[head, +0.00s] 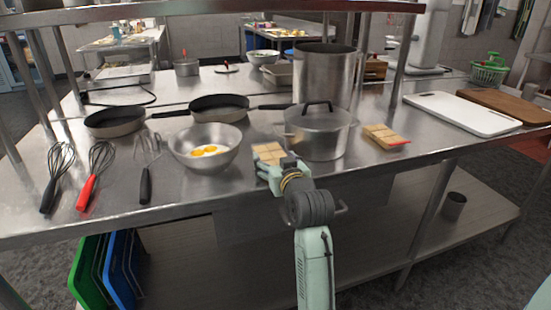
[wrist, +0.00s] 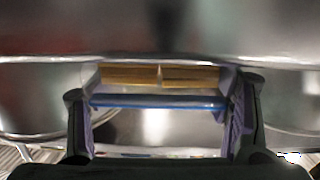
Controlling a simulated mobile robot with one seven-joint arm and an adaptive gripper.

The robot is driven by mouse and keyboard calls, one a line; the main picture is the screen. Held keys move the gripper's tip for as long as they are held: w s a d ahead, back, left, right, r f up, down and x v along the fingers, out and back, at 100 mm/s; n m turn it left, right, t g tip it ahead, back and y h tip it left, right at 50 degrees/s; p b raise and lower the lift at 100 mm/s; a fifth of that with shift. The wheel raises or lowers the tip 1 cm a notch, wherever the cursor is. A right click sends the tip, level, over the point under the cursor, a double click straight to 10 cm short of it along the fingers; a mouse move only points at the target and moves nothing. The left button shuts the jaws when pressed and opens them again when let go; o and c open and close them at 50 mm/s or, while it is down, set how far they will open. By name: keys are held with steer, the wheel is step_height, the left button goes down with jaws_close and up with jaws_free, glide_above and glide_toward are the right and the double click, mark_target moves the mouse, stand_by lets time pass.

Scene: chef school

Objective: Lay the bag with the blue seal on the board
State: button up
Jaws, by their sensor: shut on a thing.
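My gripper (head: 275,166) is shut on a clear bag of tan blocks (head: 268,151), in front of the lidded pot. In the wrist view the bag (wrist: 160,77) lies between the two fingers (wrist: 160,108), and its blue seal (wrist: 160,102) runs across from finger to finger. Whether the bag touches the counter is hard to tell. A similar bag with a red seal (head: 384,137) lies on the counter right of the pot. A white board (head: 463,113) lies flat at the right, with a brown wooden board (head: 508,104) beyond it.
The lidded steel pot (head: 317,133) and tall stockpot (head: 324,75) stand close behind the held bag. A bowl with eggs (head: 205,147) is to its left, then several whisks (head: 146,165) and pans (head: 219,107). The white board's top looks clear.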

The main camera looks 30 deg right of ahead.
steer(key=o, duration=1.2)
steer(key=shift+f, duration=0.1)
steer(key=shift+r, duration=0.2)
steer(key=b+v, duration=0.2)
steer(key=v, duration=1)
steer(key=shift+b, duration=0.35)
